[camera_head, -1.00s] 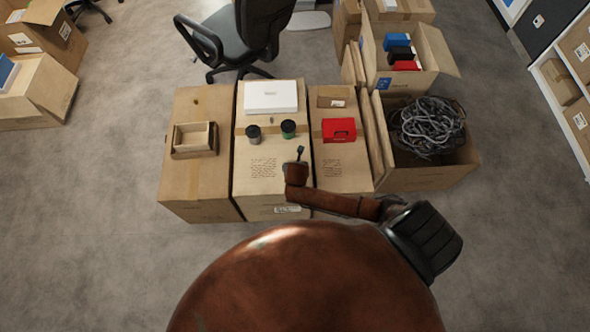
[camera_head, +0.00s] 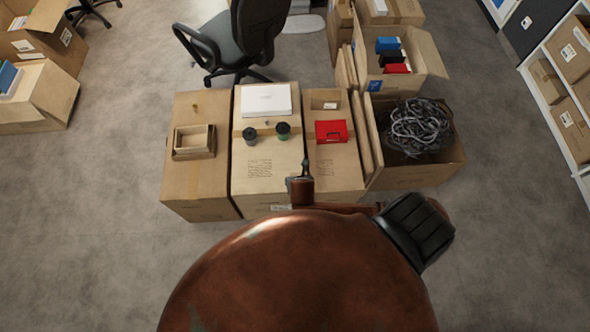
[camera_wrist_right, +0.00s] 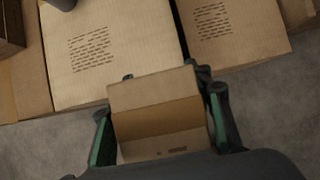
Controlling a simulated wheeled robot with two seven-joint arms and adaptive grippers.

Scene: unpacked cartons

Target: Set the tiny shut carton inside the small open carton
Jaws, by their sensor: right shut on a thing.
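A tan carton, which I take to be the tiny shut carton (camera_wrist_right: 160,118), sits between the fingers of my right gripper (camera_wrist_right: 161,104) in the right wrist view. The gripper is shut on it, above the front edge of the big cartons. In the head view my right gripper (camera_head: 302,177) is small and dark, and the carton in it cannot be made out. The small open carton (camera_head: 194,154) stands on the left big carton, its opening facing up, well to the left of my right gripper. My left gripper is not in view.
Three big cartons stand side by side as a surface. The middle one (camera_head: 265,185) bears a white box (camera_head: 265,100) and two cups (camera_head: 250,136). The right one bears a red case (camera_head: 331,132) and a small carton (camera_head: 326,100). An open carton of cables (camera_head: 410,176) stands right.

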